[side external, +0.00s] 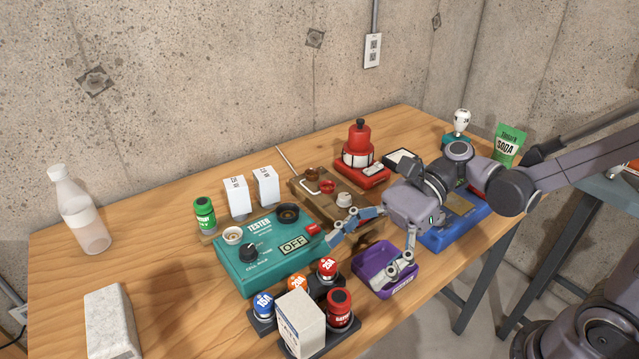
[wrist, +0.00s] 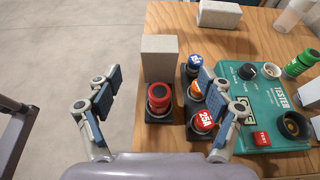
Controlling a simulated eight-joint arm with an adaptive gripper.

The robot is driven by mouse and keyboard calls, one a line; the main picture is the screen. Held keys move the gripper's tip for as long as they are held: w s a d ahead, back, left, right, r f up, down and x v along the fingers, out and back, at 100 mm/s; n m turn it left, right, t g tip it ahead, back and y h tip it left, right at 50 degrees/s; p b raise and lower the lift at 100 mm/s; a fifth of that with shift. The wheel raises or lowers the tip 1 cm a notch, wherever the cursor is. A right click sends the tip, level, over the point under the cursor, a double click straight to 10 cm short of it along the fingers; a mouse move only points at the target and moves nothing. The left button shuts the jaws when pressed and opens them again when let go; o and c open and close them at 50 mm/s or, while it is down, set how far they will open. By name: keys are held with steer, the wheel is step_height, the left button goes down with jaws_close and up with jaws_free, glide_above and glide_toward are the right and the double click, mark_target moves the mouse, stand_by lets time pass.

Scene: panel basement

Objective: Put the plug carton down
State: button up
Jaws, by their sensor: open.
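A pale carton (side external: 300,322) with printing on its side stands upright at the front edge of the table, probably the plug carton. It sits beside a red-capped cell (side external: 339,307) on a dark base.
Fuses in a dark holder (side external: 328,268) and the teal tester (side external: 250,275) stand close to the carton. Two white boxes (side external: 237,196) stand behind the tester. A pale block (side external: 110,322) lies at left. The table is clear between block and tester.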

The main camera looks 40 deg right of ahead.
steer(key=d+f+n+t+h, duration=0.1)
steer(key=d+n+t+h, duration=0.2)
steer(key=d+n+h, duration=0.3)
steer(key=w+d+f+n+t+h, duration=0.1)
steer(key=d+f+n+t+h, duration=0.1)
steer(key=d+n+t+h, duration=0.2)
steer(key=d+n+h, duration=0.3)
steer(key=d+n, duration=0.5)
steer(key=d, duration=0.1)
steer(key=shift+d+h, duration=0.25)
steer(key=shift+h, duration=0.05)
